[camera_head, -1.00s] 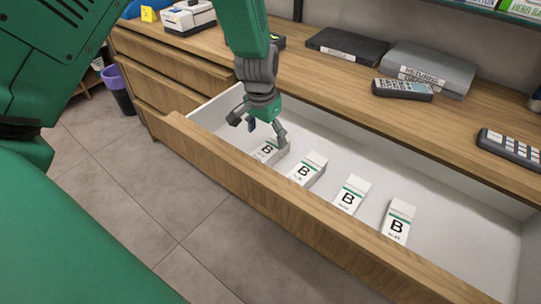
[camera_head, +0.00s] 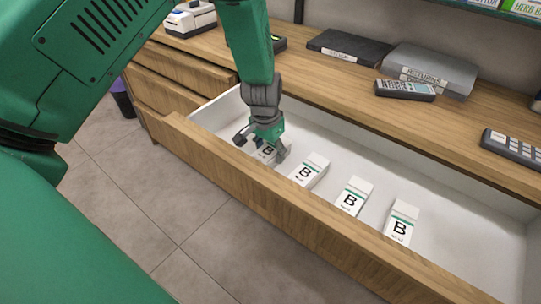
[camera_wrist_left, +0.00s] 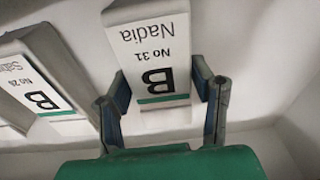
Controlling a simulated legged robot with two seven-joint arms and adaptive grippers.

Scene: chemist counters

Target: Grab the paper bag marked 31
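The white paper bag marked "No 31 Nadia" (camera_wrist_left: 150,42), with a green stripe and a large B, lies in the open drawer. In the head view it is the leftmost bag (camera_head: 266,153), partly hidden by my left gripper (camera_head: 261,149). The gripper reaches down over it from above. In the left wrist view the fingers (camera_wrist_left: 163,95) are spread, one on each side of the bag's near end. I cannot tell whether they touch it. My right gripper is not in view.
Three similar bags (camera_head: 309,171) (camera_head: 353,196) (camera_head: 401,222) lie to the right in the drawer; the neighbour is marked No 26 (camera_wrist_left: 38,85). The drawer front (camera_head: 300,212) and the counter (camera_head: 340,78) flank the arm. Binders (camera_head: 430,70) and a remote (camera_head: 405,90) lie on the counter.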

